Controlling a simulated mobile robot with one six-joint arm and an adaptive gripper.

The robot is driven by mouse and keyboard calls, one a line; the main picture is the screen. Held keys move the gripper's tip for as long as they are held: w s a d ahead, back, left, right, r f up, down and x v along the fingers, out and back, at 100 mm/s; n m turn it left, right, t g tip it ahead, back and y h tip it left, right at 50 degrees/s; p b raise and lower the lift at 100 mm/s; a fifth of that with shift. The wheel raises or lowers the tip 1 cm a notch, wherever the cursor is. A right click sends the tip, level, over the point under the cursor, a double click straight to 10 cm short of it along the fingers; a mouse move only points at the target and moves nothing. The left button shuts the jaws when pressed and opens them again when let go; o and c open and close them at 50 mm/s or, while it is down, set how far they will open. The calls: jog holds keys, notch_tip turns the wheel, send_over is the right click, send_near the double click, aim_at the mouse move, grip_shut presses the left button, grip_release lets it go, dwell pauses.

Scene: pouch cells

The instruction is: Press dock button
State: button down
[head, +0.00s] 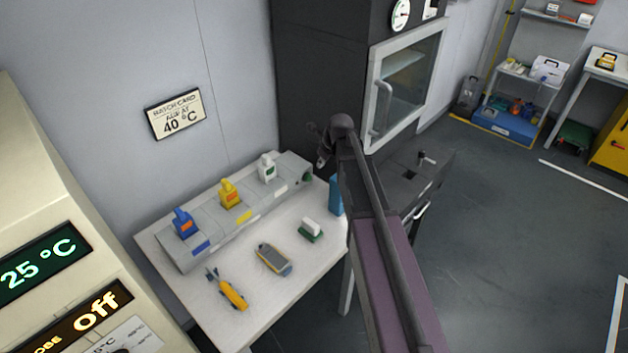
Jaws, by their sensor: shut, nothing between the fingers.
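A grey dock (213,220) lies along the back of the white table and holds a blue, a yellow and a white bottle. A small dark green round part (308,177) sits at its right end and looks like the button. My gripper (322,163) is at the far end of my arm, small and dark, just above and right of that green part in the picture. Its fingers are shut and hold nothing. I cannot tell whether it touches the dock.
On the white table (216,318) lie a yellow tool (232,294), a grey-yellow handheld device (273,259) and a green-white block (311,230). A blue object (336,196) stands beside my arm. A dark cabinet (310,70) with a glass door rises behind. A beige machine (40,170) stands left.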

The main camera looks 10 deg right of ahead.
aim_at(308, 178)
jog(key=shift+f, duration=0.1)
dwell(0.3)
jog(key=b+x, duration=0.9)
jog(key=shift+w+f, duration=0.1)
jog(key=shift+f, duration=0.3)
dwell(0.6)
